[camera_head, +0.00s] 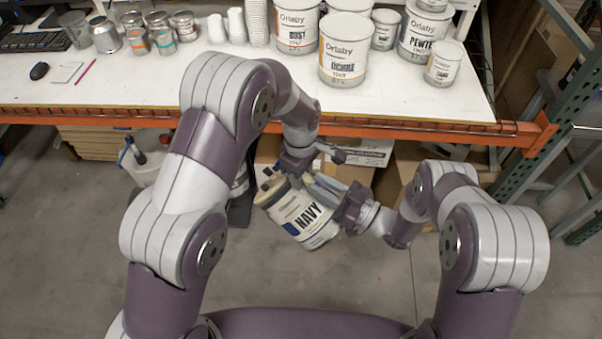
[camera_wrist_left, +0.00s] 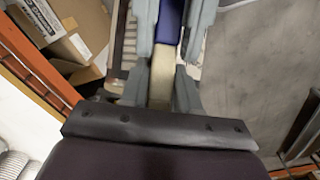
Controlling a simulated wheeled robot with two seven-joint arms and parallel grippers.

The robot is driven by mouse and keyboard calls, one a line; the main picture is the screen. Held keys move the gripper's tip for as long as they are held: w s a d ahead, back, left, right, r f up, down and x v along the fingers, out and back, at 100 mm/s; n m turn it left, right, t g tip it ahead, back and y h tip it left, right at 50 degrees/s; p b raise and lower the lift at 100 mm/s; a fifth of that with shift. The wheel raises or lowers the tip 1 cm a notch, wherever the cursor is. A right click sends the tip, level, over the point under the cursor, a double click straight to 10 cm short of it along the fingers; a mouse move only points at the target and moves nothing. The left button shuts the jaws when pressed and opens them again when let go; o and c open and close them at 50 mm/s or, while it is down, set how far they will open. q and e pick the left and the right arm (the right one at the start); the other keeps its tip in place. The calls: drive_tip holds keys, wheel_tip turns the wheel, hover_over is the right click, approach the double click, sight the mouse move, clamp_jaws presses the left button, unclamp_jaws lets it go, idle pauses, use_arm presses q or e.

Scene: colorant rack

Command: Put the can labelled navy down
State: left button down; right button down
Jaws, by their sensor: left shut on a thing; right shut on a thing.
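The can labelled NAVY (camera_head: 302,220) is white with a blue label patch. It hangs tilted in front of the table's near edge, over the floor. My left gripper (camera_head: 290,180) comes down on its upper end and is shut on it. My right gripper (camera_head: 328,190) reaches in from the right and is shut at the can's upper right side. The fingers hide part of the can's top, so the exact contact is hard to see. In the left wrist view, my left gripper's fingers (camera_wrist_left: 165,75) flank a pale and dark blue strip of the can (camera_wrist_left: 170,22).
The white table (camera_head: 220,80) has an orange front beam (camera_head: 430,130). Large cans labelled OCHRE (camera_head: 345,50), DUST (camera_head: 297,25) and PEWTER (camera_head: 424,32) stand at its back right. Small tins and cups stand back left. Cardboard boxes (camera_head: 375,155) sit underneath.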

drive_tip(key=shift+s+a+r, duration=0.1)
drive_tip(key=shift+s+a, duration=0.05)
drive_tip(key=shift+s, duration=0.05)
idle(0.4)
drive_tip(key=c, duration=0.8)
unclamp_jaws()
